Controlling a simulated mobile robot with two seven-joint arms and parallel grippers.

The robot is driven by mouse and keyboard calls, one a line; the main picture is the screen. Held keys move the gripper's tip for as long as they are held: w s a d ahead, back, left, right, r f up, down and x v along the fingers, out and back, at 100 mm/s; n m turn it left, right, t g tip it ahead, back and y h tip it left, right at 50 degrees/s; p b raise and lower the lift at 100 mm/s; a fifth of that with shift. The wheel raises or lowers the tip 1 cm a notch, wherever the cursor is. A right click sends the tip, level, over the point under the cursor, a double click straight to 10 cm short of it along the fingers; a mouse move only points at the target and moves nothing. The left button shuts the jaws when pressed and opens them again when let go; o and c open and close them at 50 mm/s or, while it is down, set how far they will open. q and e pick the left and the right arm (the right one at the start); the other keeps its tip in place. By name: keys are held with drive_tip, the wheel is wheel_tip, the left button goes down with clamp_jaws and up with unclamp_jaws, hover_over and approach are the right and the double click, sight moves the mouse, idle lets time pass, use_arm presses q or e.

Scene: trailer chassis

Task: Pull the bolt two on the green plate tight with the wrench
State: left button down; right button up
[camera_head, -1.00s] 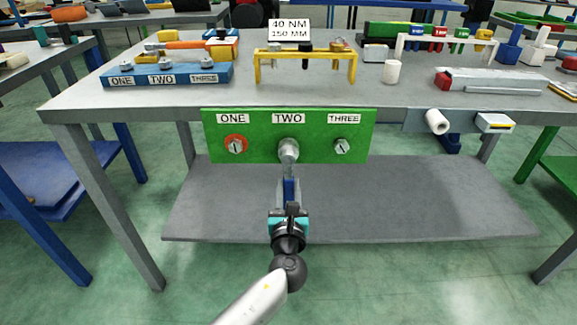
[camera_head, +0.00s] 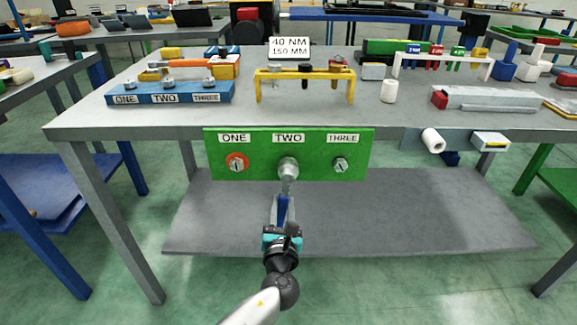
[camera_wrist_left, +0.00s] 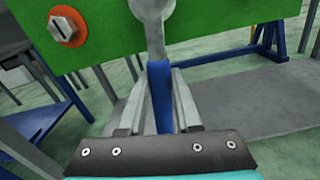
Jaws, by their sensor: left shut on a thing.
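The green plate (camera_head: 310,155) hangs on the front edge of the table, with labels ONE, TWO and THREE. Bolt one (camera_head: 236,163) has an orange-red ring around it, and bolt three (camera_head: 341,165) is bare. The wrench (camera_head: 283,208) has a grey head over the place of bolt two and a blue handle that hangs down, tilted slightly left. The head hides bolt two. My left gripper (camera_head: 283,229) is shut on the handle below the plate. The left wrist view shows the blue handle (camera_wrist_left: 160,95) between its fingers. My right gripper is not in view.
On the table (camera_head: 330,115) stand a blue block (camera_head: 170,93) labelled ONE, TWO, THREE, a yellow rack (camera_head: 305,75), a sign (camera_head: 289,47) and a white cylinder (camera_head: 389,91). A grey lower shelf (camera_head: 420,220) lies behind and below the plate.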

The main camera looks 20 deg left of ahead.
use_arm(q)
drive_tip(key=shift+s+a+r+m+p, duration=0.15)
drive_tip(key=shift+a+r+m+p, duration=0.15)
drive_tip(key=shift+a+m+p, duration=0.5)
drive_tip(key=shift+d, duration=0.1)
drive_tip(key=shift+s+a+r+m+p, duration=0.15)
drive_tip(key=shift+a+m+p, duration=0.15)
drive_tip(key=shift+m+p, duration=0.25)
drive_tip(key=shift+s+a+r+m+p, duration=0.1)
drive_tip(key=shift+a+m+p, duration=0.15)
drive_tip(key=shift+m+p, duration=0.3)
drive_tip(key=shift+w+d+f+n, duration=0.1)
drive_tip(key=shift+d+n, duration=0.1)
drive_tip(key=shift+n, duration=0.1)
drive_tip(key=p+v, duration=0.2)
drive_tip(key=v, duration=0.4)
idle(0.8)
idle(0.6)
